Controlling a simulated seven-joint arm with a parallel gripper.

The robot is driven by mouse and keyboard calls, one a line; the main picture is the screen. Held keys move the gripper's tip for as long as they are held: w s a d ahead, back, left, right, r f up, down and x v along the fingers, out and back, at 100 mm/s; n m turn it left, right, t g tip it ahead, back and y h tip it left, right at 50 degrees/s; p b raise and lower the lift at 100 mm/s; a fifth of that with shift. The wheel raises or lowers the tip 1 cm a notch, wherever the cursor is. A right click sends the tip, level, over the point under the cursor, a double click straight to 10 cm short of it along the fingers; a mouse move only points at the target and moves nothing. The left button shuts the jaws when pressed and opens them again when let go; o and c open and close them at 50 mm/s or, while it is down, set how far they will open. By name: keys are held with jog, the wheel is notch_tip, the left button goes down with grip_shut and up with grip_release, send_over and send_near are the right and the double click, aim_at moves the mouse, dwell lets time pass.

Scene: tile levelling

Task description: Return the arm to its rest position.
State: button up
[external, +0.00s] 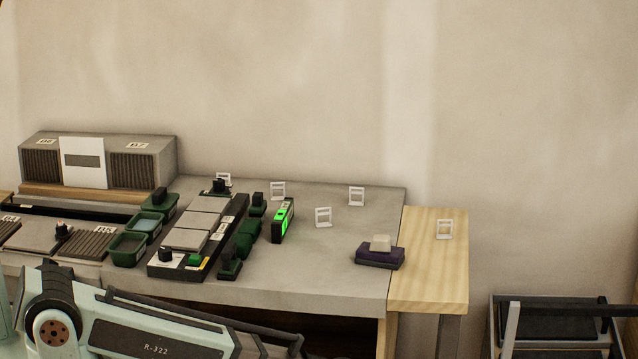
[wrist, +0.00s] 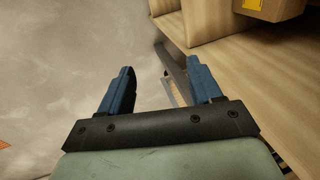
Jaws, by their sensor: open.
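My gripper (wrist: 160,90) shows in the wrist view with its two blue fingers apart and nothing between them. Below the fingers are a grey surface and pale wood. In the external view my arm lies low across the bottom left, in front of the bench, and the gripper itself is not visible there. The grey tiles (external: 193,240) sit in a row in a black tray on the grey bench (external: 330,260). A green-lit device (external: 284,221) stands upright to the right of them.
Green bins (external: 128,249) stand left of the tray. A dark block with a pale piece on top (external: 379,254) lies near the bench's right end. Several small white stands (external: 323,217) are spread over the bench. A dark-framed cart (external: 550,320) is at the lower right.

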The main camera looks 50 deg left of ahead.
jog(key=s+a+f+n+g, duration=0.2)
jog(key=s+a+f, duration=0.2)
jog(key=s, duration=0.4)
jog(key=s+a+f+n+g, duration=0.2)
jog(key=s+a+f, duration=0.3)
jog(key=s, duration=0.4)
jog(key=s+a+f+n+g, duration=0.1)
jog(key=s+a+n+g, duration=0.1)
jog(key=s, duration=0.8)
jog(key=s+a+f+n+g+h, duration=0.1)
jog(key=s+n+g, duration=0.2)
jog(key=s, duration=0.7)
jog(key=shift+a+f, duration=0.2)
jog(key=shift+a, duration=0.15)
